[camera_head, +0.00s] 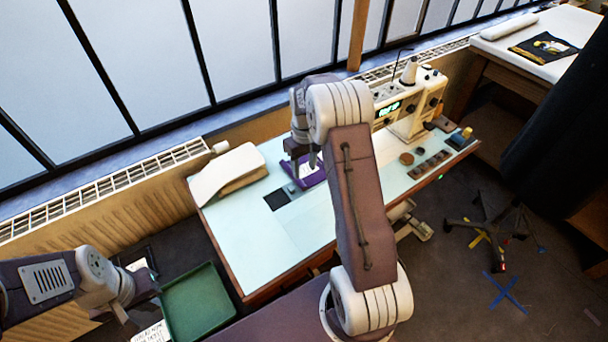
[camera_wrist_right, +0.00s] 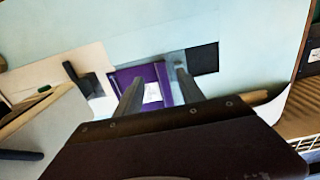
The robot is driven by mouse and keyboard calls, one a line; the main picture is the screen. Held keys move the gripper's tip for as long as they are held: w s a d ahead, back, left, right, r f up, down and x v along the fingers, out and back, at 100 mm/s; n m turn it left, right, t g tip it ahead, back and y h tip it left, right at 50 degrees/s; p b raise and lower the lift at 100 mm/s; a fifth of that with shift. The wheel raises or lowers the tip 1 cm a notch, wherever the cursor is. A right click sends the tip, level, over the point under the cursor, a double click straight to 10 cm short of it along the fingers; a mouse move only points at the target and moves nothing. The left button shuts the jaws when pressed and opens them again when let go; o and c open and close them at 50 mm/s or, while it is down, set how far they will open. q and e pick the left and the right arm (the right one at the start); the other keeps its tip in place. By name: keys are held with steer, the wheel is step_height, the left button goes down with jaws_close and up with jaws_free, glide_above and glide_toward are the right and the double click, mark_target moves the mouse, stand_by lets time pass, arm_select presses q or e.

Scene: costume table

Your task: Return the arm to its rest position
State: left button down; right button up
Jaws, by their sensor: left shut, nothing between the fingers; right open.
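My right arm reaches across the middle of the head view. Its gripper (camera_head: 303,160) points down over the table, near a purple tray (camera_head: 313,178). In the right wrist view its two fingers (camera_wrist_right: 158,92) are apart, with nothing held between them. The purple tray (camera_wrist_right: 122,76), with a pale label or card in it, lies below and beyond the fingers. My left arm comes in at the lower left. Its gripper (camera_head: 148,284) is shut and empty beside a green tray (camera_head: 232,296), away from the table.
Small round and square pieces lie to the right. A radiator (camera_head: 100,190) runs along the window. A dark chair base (camera_head: 490,228) stands on the floor.

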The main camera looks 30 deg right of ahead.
steer(key=shift+a+r, duration=0.1)
steer(key=shift+r, duration=0.1)
stand_by(0.4)
steer(key=s+a+r+n+t+p, duration=0.1)
steer(key=s+a+r+n, duration=0.15)
steer(key=a+r, duration=0.6)
steer(key=s+a+f+m, duration=0.2)
steer(key=s, duration=0.6)
steer(key=s+a+f+m, duration=0.1)
steer(key=s+a+f, duration=0.1)
steer(key=s, duration=0.6)
steer(key=shift+s+a+m+p, duration=0.3)
steer(key=shift+m+p, duration=0.05)
steer(key=shift+p, duration=0.1)
steer(key=shift+f, duration=0.1)
